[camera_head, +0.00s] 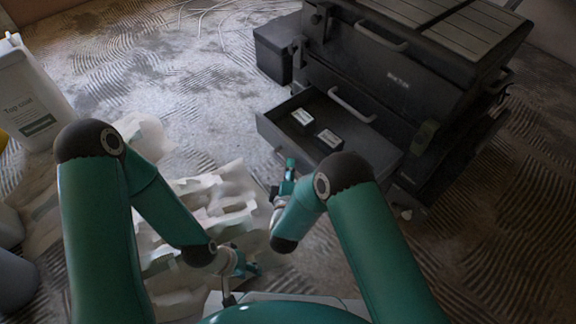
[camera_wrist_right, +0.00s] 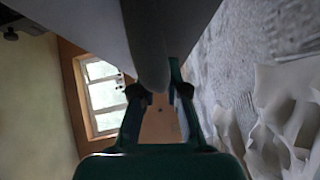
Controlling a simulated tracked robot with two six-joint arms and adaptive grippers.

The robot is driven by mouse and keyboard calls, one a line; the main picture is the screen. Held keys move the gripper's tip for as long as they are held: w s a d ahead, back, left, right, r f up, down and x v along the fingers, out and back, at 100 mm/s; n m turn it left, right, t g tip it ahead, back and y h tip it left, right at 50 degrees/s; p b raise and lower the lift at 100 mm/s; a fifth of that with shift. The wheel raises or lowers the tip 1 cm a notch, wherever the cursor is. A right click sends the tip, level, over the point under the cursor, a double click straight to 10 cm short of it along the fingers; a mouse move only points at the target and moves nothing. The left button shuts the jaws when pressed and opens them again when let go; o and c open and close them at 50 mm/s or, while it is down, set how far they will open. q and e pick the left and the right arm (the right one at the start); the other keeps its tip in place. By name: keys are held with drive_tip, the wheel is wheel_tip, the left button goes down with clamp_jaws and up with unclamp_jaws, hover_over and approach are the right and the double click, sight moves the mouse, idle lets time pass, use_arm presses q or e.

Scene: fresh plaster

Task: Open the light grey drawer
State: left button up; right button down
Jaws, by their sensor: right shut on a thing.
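A dark tool chest (camera_head: 400,75) stands at the back right. Its low drawer (camera_head: 266,129) is pulled out and looks dark grey in this light. Two small boxes, one (camera_head: 303,116) and another (camera_head: 329,138), lie in it. My right gripper (camera_head: 289,168) is at the drawer's front, whose handle is hidden in the head view. In the right wrist view, the right gripper (camera_wrist_right: 160,92) is shut on a grey bar (camera_wrist_right: 147,45), which looks like the drawer handle. My left gripper (camera_head: 246,267) is low near the front centre, apart from the chest; its fingers are too small to judge.
A white container labelled "Top coat" (camera_head: 30,95) stands at the left. Pale moulded packaging (camera_head: 215,195) lies between my arms, left of the drawer. A closed upper drawer has a handle (camera_head: 352,105). A dark box (camera_head: 272,55) adjoins the chest. The ridged floor behind is mostly clear.

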drive_tip(key=shift+s+d+f, duration=0.15)
drive_tip(key=shift+s+f, duration=0.1)
drive_tip(key=c, duration=1.5)
unclamp_jaws()
drive_tip(key=shift+o, duration=0.3)
drive_tip(key=shift+r, duration=0.1)
drive_tip(key=shift+a, duration=0.2)
